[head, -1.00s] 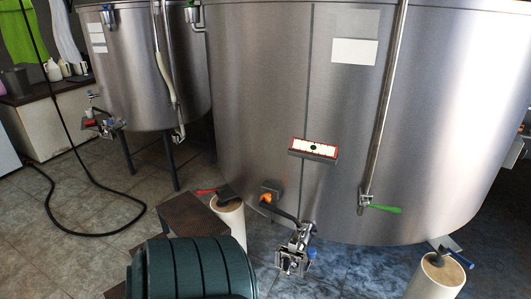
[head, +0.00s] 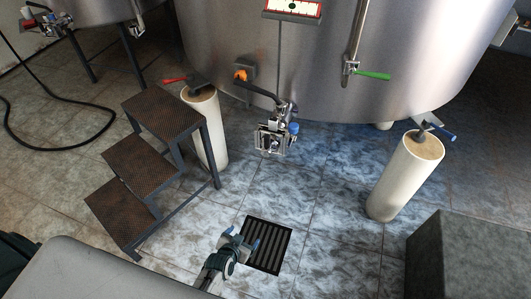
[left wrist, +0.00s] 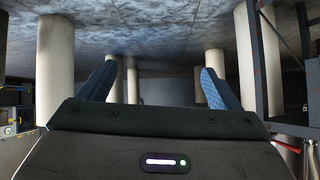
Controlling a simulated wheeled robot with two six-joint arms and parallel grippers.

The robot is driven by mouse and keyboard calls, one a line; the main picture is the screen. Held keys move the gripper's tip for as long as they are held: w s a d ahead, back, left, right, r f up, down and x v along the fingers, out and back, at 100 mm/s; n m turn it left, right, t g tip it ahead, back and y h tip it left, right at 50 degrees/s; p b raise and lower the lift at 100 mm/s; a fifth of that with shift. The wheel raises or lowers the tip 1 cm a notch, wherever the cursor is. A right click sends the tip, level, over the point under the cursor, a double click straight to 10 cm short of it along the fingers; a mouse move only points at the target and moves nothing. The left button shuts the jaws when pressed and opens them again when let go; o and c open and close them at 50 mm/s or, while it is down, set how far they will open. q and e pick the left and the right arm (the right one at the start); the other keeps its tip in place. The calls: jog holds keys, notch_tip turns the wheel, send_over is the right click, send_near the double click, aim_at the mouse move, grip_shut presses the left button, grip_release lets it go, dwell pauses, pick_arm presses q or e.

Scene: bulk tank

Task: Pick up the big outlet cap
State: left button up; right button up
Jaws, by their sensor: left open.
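The outlet fitting (head: 276,137), a shiny metal assembly with a blue part, hangs low on the front of the big steel tank (head: 330,60). The big outlet cap appears to be on this fitting, but it is too small to tell apart. My left gripper (head: 241,239) is low in the head view, over the floor grate and well in front of the outlet. Its blue fingers are spread and empty. They also show apart in the left wrist view (left wrist: 158,85), with nothing between them. My right gripper is not in view.
Rusty metal steps (head: 140,165) stand left of the outlet. Cream support legs, one left (head: 205,130) and one right (head: 392,180), flank it. A grey block (head: 465,260) is at lower right. A floor grate (head: 267,246) lies in front; the tiles between are clear.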

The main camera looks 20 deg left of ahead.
pick_arm(q)
jog(key=w+d+r+t+b, duration=0.2)
jog(key=w+r+t+b, duration=0.15)
jog(key=w+r, duration=0.4)
jog(key=m+t+b, duration=0.1)
jog(key=t+b, duration=0.3)
jog(key=b, duration=0.1)
send_near(265, 153)
jog(key=f, duration=0.1)
jog(key=w, duration=0.3)
jog(key=w+p, duration=0.1)
jog(key=w, duration=0.1)
jog(key=shift+w+d+r, duration=0.1)
jog(key=shift+d+r, duration=0.05)
jog(key=shift+r, duration=0.15)
jog(key=shift+w+d+p, duration=0.15)
jog(key=shift+w+p, duration=0.15)
jog(key=shift+w, duration=2.8)
jog(key=c, duration=1.3)
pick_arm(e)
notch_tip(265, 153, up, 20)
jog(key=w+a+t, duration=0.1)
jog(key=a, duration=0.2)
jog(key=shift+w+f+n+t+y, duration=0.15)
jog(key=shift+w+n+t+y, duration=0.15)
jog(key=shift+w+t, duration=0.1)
pick_arm(q)
jog(key=shift+r, duration=0.15)
